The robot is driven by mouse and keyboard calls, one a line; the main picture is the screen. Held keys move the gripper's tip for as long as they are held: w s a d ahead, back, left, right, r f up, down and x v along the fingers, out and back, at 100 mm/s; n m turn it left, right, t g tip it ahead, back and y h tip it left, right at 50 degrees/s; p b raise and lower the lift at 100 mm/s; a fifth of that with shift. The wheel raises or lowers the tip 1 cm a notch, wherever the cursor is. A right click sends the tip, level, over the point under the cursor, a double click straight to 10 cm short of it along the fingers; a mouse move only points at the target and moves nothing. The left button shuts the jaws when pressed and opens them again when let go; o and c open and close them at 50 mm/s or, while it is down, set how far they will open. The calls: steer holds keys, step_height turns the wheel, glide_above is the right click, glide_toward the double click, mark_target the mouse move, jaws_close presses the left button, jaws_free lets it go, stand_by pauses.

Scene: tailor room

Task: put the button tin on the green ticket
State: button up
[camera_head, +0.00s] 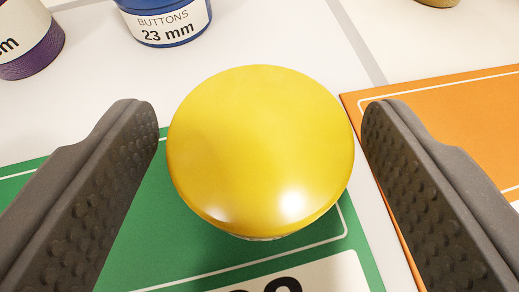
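A round tin with a glossy yellow lid (260,145) is in the middle of the view, seen from above. Its side and any label are almost wholly hidden under the lid. It is over the upper right part of the green ticket (180,245); whether its base rests there is hidden. My gripper (260,135) is open, with one dark, studded finger on each side of the tin. A narrow gap shows between the lid and each finger. The green ticket has a white border line and a white panel with part of a dark figure.
An orange ticket (450,125) lies to the right, partly behind the right finger. A blue tin labelled "BUTTONS 23 mm" (168,22) stands behind. A purple tin (28,42) is at the upper left. Part of a brownish thing (437,2) shows at the top right. Pale table surface between is clear.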

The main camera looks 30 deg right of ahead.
steer(key=shift+r, duration=0.1)
steer(key=v, duration=1)
steer(key=shift+a+r, duration=0.1)
steer(key=shift+r, duration=0.05)
steer(key=shift+v, duration=0.9)
steer(key=shift+s, duration=0.1)
steer(key=w+a+r+n+t+y, duration=0.15)
steer(key=a+r, duration=0.25)
steer(key=r, duration=0.5)
steer(key=a+r+n+y, duration=0.1)
steer(key=a+r+y, duration=0.1)
steer(key=a+r, duration=0.5)
steer(key=a+r+n+t+y, duration=0.1)
steer(key=a+r+y, duration=0.1)
steer(key=r, duration=1)
steer(key=s+r+n+t, duration=0.1)
steer(key=s+r, duration=0.5)
steer(key=r, duration=0.4)
steer(key=s+r+n, duration=0.1)
steer(key=s+r, duration=0.6)
steer(key=r, duration=0.4)
steer(key=shift+s+a+r+t+y, duration=0.3)
steer(key=shift+t+y, duration=0.05)
